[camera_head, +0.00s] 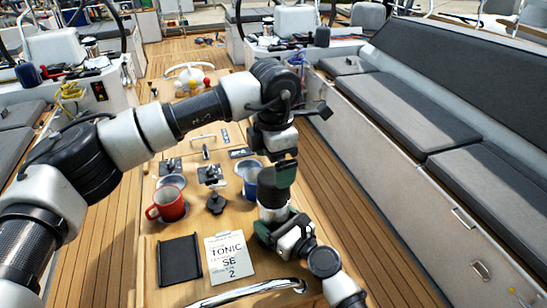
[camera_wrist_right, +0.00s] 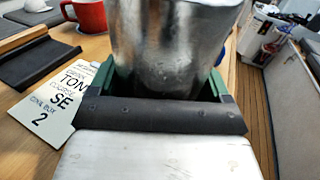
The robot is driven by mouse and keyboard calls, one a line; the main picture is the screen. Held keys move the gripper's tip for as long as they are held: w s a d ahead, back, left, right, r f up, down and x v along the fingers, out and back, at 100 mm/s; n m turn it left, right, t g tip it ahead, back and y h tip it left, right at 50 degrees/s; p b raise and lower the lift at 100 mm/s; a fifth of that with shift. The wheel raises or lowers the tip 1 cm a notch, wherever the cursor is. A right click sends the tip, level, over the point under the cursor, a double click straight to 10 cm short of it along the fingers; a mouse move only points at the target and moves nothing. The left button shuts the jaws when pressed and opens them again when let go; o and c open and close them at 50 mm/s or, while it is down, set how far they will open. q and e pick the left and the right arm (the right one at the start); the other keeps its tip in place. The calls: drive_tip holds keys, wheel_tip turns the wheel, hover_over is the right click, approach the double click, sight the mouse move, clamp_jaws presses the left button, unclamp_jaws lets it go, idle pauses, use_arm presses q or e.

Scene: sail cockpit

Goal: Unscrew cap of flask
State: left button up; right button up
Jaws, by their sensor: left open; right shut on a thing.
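The flask (camera_wrist_right: 175,45) is a shiny grey metal body in the right wrist view, standing between the green-edged fingers of my right gripper (camera_wrist_right: 170,88). That gripper also shows in the head view (camera_head: 276,230), shut on the flask above the right side of the wooden table. My left gripper (camera_head: 278,178) reaches down from above in the head view. It is open, with its fingers around or just beside the flask's upper end. The cap is hidden behind those fingers, and I cannot tell whether they touch it. The flask's top is cut off in the right wrist view.
A red mug (camera_head: 170,204), a blue mug (camera_head: 251,180) and a dark knob-like piece (camera_head: 216,203) stand on the table (camera_head: 150,250). A black tray (camera_head: 180,260) and a printed card (camera_head: 230,257) lie nearer. Cushioned benches (camera_head: 410,110) line the right side.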

sight(274, 214)
use_arm(q)
drive_tip(key=m, duration=0.4)
drive_tip(key=shift+r+m, duration=0.2)
drive_tip(key=shift+m, duration=0.1)
drive_tip(key=shift+f+m, duration=0.15)
drive_tip(key=shift+m, duration=0.35)
wheel_tip(274, 214, down, 8)
drive_tip(key=c, duration=0.9)
drive_tip(key=n, duration=0.4)
drive_tip(key=shift+r+n, duration=0.2)
drive_tip(key=shift+n, duration=0.1)
drive_tip(key=n, duration=0.4)
drive_tip(key=shift+n, duration=0.3)
drive_tip(key=shift+r, duration=0.25)
